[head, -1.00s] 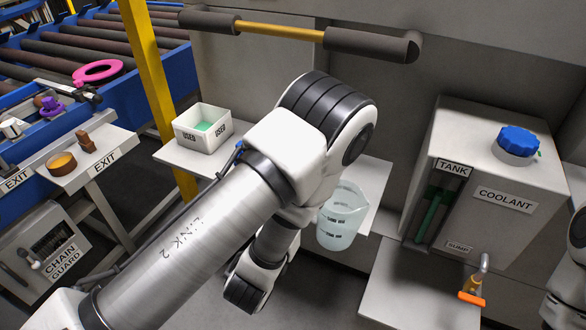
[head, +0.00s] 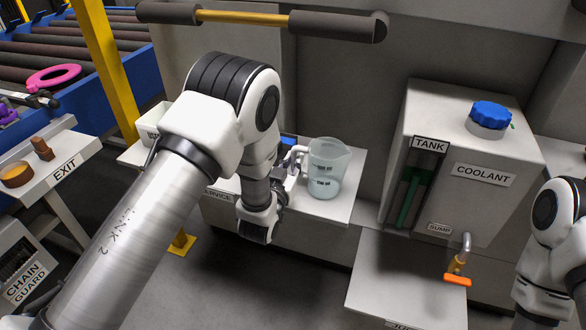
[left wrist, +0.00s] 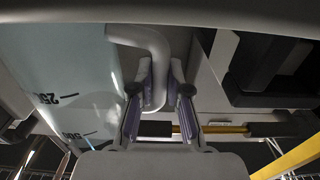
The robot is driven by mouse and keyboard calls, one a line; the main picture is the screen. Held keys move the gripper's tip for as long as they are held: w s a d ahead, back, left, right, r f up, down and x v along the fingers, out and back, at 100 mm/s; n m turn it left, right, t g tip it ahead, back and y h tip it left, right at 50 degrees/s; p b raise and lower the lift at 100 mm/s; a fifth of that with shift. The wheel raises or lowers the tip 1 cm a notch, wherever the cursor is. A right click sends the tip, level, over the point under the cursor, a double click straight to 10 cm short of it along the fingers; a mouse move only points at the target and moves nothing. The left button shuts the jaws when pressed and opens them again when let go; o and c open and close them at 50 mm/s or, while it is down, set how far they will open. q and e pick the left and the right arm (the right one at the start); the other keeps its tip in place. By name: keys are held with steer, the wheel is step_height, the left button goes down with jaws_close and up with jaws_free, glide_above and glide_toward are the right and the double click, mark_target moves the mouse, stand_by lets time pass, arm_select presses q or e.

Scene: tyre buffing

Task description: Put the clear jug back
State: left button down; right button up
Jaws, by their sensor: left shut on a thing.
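The clear jug (head: 326,170) is upright, with dark marks on its side. It is over the white shelf (head: 343,208); whether its base touches the shelf I cannot tell. My left gripper (head: 291,170) is at the jug's left side, shut on its pale handle, and partly hidden by my arm. In the left wrist view the fingers (left wrist: 160,92) are on both sides of the handle, and the jug wall (left wrist: 62,75) fills the left. My right arm shows at the right edge, but its gripper is out of view.
The coolant tank (head: 480,165) with a blue cap (head: 490,117) stands right of the shelf. An orange-handled tap (head: 457,279) is below it. A padded bar (head: 262,20) crosses above. A white bin (head: 151,122) is at the left, partly behind my arm.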

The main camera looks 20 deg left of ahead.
arm_select(q)
steer(key=shift+w+f, duration=0.1)
steer(key=shift+f, duration=0.05)
steer(key=shift+f, duration=0.15)
steer(key=c, duration=1.1)
jaws_free()
steer(key=shift+c, duration=0.2)
